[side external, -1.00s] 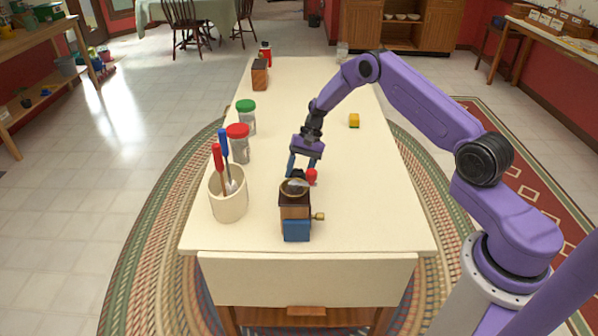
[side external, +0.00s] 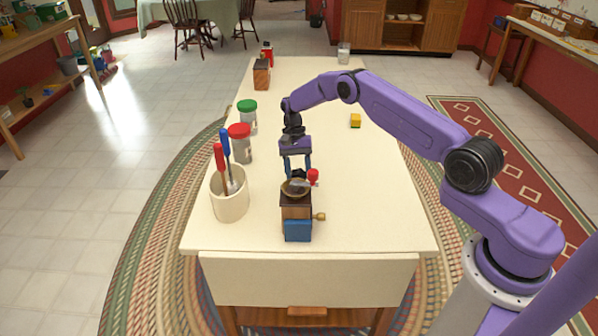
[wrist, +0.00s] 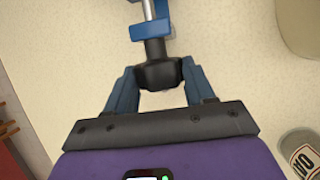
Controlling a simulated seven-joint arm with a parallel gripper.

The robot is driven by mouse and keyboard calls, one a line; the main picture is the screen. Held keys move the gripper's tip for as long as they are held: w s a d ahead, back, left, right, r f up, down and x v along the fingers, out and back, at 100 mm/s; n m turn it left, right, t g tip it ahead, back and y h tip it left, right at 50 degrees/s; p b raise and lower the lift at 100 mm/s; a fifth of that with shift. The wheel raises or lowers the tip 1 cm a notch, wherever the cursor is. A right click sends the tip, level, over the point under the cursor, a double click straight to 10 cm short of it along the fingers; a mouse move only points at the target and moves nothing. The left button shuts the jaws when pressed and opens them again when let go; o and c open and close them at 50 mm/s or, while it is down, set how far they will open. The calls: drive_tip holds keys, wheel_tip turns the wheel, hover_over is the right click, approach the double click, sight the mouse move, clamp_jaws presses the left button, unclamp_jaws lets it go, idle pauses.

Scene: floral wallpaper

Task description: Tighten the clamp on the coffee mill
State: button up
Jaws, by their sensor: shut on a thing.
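The coffee mill (side external: 296,212) stands upright at the table's near end, with a wooden body, a brass bowl on top and a blue lower part. A red knob (side external: 313,177) shows just behind it. My gripper (side external: 298,174) is behind the mill, pointing down, with its blue fingers largely in view. In the wrist view my gripper (wrist: 160,84) is shut on the black clamp knob (wrist: 158,70), one finger on each side. The knob sits on a steel screw (wrist: 149,10) that passes through the blue clamp (wrist: 152,29). The clamp's far end is out of frame.
A crock (side external: 229,203) with red- and blue-handled tools stands left of the mill. A red-lidded jar (side external: 240,148) and a green-lidded jar (side external: 247,118) stand behind it. A yellow block (side external: 355,121) lies farther back. The table's right side is clear.

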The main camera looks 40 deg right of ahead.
drive_tip(key=shift+r+g, duration=0.1)
drive_tip(key=shift+g, duration=0.2)
idle(0.4)
drive_tip(key=o, duration=1)
drive_tip(key=shift+o, duration=0.2)
drive_tip(key=shift+w, duration=0.1)
drive_tip(key=v, duration=0.7)
drive_tip(key=shift+a+r, duration=0.15)
drive_tip(key=shift+r, duration=0.05)
